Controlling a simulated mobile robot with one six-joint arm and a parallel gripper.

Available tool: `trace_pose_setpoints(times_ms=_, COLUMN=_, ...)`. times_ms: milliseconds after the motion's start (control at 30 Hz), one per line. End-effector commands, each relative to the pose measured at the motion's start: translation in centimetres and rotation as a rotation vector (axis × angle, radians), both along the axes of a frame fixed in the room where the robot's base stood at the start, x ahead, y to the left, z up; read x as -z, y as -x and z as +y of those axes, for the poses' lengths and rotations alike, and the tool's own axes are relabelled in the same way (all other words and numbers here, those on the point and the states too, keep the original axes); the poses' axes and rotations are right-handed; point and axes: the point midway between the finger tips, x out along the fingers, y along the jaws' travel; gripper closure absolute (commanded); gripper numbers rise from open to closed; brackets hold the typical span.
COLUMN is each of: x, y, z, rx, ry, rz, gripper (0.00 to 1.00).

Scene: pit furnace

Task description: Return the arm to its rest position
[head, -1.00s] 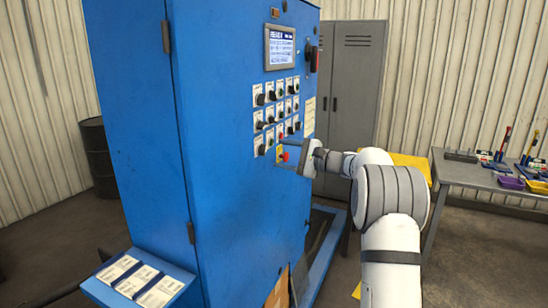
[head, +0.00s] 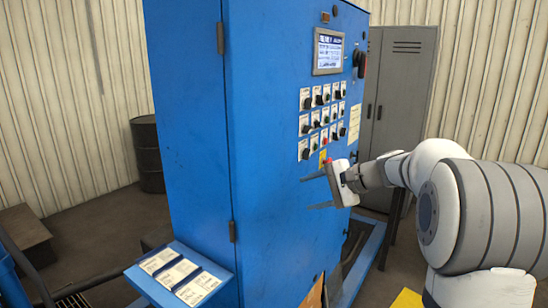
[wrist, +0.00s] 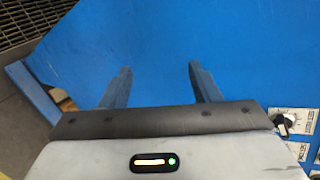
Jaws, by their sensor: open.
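My gripper (head: 318,192) is open and empty in front of the blue control cabinet (head: 280,230), at the lower edge of its button panel. In the wrist view its two fingers (wrist: 158,85) stand well apart with only the blue cabinet face (wrist: 160,35) behind them. I cannot tell whether the fingertips touch the cabinet. My arm bends in from the right side of the head view.
The cabinet carries a screen (head: 328,52) and several knobs and buttons (head: 322,122). A blue tray with label cards (head: 140,274) juts out at its lower left. A grey locker (head: 400,90) stands behind, and a dark barrel (head: 146,155) stands at left.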

Motion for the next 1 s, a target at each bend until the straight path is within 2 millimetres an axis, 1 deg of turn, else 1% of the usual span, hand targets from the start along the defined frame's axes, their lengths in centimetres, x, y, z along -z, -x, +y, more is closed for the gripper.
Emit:
trace_pose_setpoints(times_ms=33, x=0.4, y=2.9, z=1.1, rx=-0.038, ry=0.088, rz=0.003, gripper=0.44)
trace_pose_setpoints(times_ms=133, x=2.1, y=8.3, z=2.1, rx=-0.117, ry=0.271, rz=0.008, gripper=0.44)
trace_pose_setpoints(times_ms=233, x=3.9, y=13.6, z=2.4, rx=-0.198, ry=0.451, rz=0.002, gripper=0.44)
trace_pose_setpoints(times_ms=267, x=4.5, y=15.2, z=2.3, rx=-0.224, ry=0.506, rz=-0.003, gripper=0.44)
trace_pose_setpoints(times_ms=300, x=5.2, y=17.2, z=2.1, rx=-0.259, ry=0.577, rz=-0.011, gripper=0.44)
trace_pose_setpoints(times_ms=367, x=6.4, y=20.2, z=1.6, rx=-0.313, ry=0.686, rz=-0.026, gripper=0.44)
trace_pose_setpoints(times_ms=400, x=7.1, y=22.1, z=1.2, rx=-0.349, ry=0.756, rz=-0.039, gripper=0.44)
trace_pose_setpoints(times_ms=500, x=8.8, y=26.3, z=-0.1, rx=-0.436, ry=0.919, rz=-0.075, gripper=0.44)
trace_pose_setpoints(times_ms=600, x=10.2, y=29.3, z=-1.4, rx=-0.509, ry=1.049, rz=-0.109, gripper=0.44)
trace_pose_setpoints(times_ms=700, x=11.2, y=31.2, z=-2.3, rx=-0.56, ry=1.139, rz=-0.137, gripper=0.44)
trace_pose_setpoints(times_ms=833, x=11.8, y=32.2, z=-3.0, rx=-0.594, ry=1.196, rz=-0.154, gripper=0.44)
trace_pose_setpoints(times_ms=1000, x=11.9, y=32.4, z=-3.1, rx=-0.6, ry=1.205, rz=-0.156, gripper=0.44)
